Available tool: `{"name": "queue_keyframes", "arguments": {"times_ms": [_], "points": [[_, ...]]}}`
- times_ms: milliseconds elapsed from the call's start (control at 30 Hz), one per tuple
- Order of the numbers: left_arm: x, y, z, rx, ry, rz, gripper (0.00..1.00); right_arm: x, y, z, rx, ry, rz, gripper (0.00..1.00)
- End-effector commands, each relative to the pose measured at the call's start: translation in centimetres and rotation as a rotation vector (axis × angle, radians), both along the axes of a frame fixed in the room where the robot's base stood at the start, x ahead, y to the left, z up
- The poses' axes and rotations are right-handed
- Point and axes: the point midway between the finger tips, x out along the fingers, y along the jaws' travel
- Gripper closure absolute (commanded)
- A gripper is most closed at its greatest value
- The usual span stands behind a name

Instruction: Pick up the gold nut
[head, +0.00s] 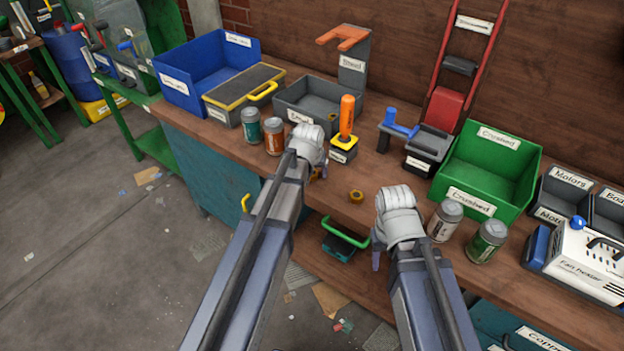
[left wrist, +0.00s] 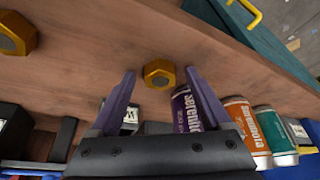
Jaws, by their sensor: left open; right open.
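Two gold hex nuts with dark centres lie on the wooden bench. One nut (left wrist: 159,73) is between and slightly beyond the open fingertips of my left gripper (left wrist: 160,77) in the left wrist view, not gripped. In the head view this nut (head: 316,174) is mostly hidden beside my left gripper (head: 321,165). The other nut (head: 356,196) lies in the open to the right; it also shows at the upper left of the left wrist view (left wrist: 16,33). My right gripper (head: 377,254) is open and empty at the bench's front edge.
A purple can (left wrist: 185,110) stands close to one left finger, with orange (head: 274,136) and teal (head: 251,125) cans beyond. An orange-handled tool (head: 347,118) stands behind. Two cans (head: 445,220) and a green crate (head: 488,165) are right of my right gripper.

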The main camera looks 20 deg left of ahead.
Motion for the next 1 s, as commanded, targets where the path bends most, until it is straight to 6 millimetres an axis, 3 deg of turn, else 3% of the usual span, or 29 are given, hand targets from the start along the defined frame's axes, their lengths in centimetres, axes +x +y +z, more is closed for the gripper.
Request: {"name": "queue_keyframes", "arguments": {"times_ms": [133,833,1000], "points": [[-0.03,0.01,0.14,0.000,0.000,0.000,0.21,0.00,0.00,0.14,0.000,0.000,0.000,0.50],[-0.04,0.01,0.14,0.000,0.000,0.000,0.99,0.00,0.00,0.13,0.000,0.000,0.000,0.50],[-0.04,0.01,0.14,0.000,0.000,0.000,1.00,0.00,0.00,0.14,0.000,0.000,0.000,0.50]]}}
